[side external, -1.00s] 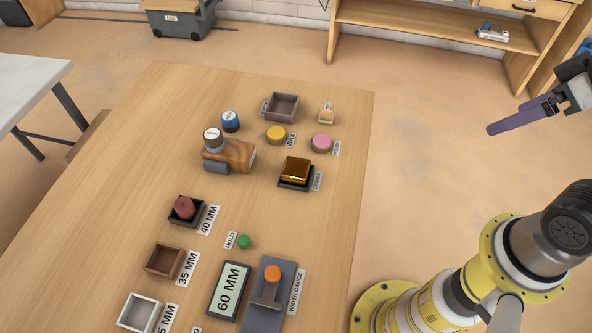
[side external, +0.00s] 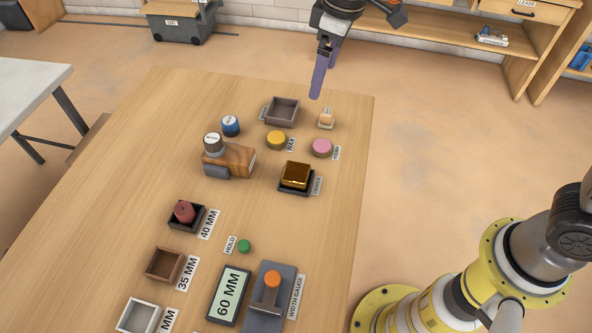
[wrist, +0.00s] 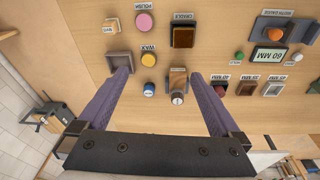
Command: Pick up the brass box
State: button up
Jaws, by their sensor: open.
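The brass box (side external: 296,175) is a shiny gold-brown block sitting on a dark square base at the right side of the wooden table (side external: 335,230), beside a small label. In the wrist view the brass box (wrist: 183,37) shows at the top middle, beyond my fingertips. My gripper (side external: 322,90) is above the far right part of the table, past the brass box and apart from it. In the wrist view my gripper (wrist: 160,72) has its two purple fingers spread wide, with nothing held between them.
Near the box are a yellow disc (side external: 276,139), a pink disc (side external: 322,147), an empty grey tray (side external: 282,110) and a wooden block (side external: 230,160) with a grey-white knob. A 60 MM display (side external: 230,294) and a width gauge (side external: 270,297) stand at the front.

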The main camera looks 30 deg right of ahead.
jog(key=n+g, duration=0.1)
send_over(296, 171)
jog(key=w+d, duration=0.1)
notch_tip(296, 171, down, 7)
jog(key=shift+n+g+h, duration=0.3)
jog(key=shift+g+h, duration=0.1)
jog(key=f, duration=1.1)
jog(key=s+a+f, duration=0.1)
jog(key=f, duration=0.4)
jog(key=shift+f, duration=0.4)
jog(key=shift+r, duration=0.1)
jog(key=c, duration=1.5)
